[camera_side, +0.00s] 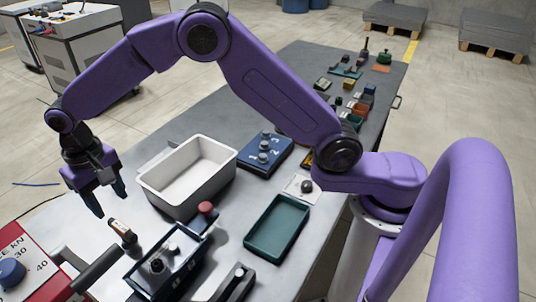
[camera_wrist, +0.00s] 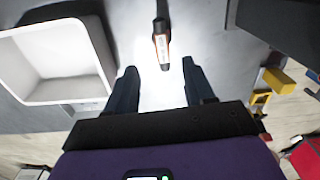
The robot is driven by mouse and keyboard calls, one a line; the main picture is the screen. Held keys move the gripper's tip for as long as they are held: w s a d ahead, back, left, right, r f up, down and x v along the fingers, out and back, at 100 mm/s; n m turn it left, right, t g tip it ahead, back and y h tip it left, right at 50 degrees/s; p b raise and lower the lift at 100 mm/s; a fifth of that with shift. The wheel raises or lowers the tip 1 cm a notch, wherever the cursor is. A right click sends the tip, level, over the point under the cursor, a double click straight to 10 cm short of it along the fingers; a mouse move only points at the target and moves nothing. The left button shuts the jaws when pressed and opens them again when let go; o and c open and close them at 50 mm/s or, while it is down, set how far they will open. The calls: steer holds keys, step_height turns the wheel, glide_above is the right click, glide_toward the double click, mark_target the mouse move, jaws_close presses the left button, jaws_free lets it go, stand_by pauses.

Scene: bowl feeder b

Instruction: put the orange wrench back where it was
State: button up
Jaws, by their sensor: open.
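My gripper (camera_side: 106,198) is open and empty, pointing down above the near-left part of the table. A small dark tool with orange edges and a pale label (camera_side: 122,236) lies on the table just below and to the right of my gripper. It may be the orange wrench, but I cannot make out a wrench shape. In the wrist view the same orange-edged tool (camera_wrist: 161,44) lies beyond my open fingertips (camera_wrist: 160,70), roughly in line with the gap between them. Nothing is between the fingers.
A white bin (camera_side: 160,192) stands right of my gripper, and also shows left in the wrist view (camera_wrist: 70,92). A dark blue open box (camera_side: 133,280), a green tray (camera_side: 277,230) and a numbered blue board (camera_side: 278,151) are nearby. A red console (camera_side: 30,262) is at lower left.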

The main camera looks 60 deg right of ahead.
steer(key=s+d+r+n, duration=0.3)
steer(key=s+d, duration=0.3)
steer(key=s, duration=0.2)
steer(key=s+d+r+n, duration=0.3)
steer(key=s+d+r, duration=0.15)
steer(key=s, duration=0.35)
steer(key=s+d+f+n, duration=0.1)
steer(key=s+d+n, duration=0.5)
steer(key=s+d, duration=0.9)
steer(key=shift+s+d+f, duration=0.35)
steer(key=shift+s+d, duration=0.05)
steer(key=shift+s, duration=0.6)
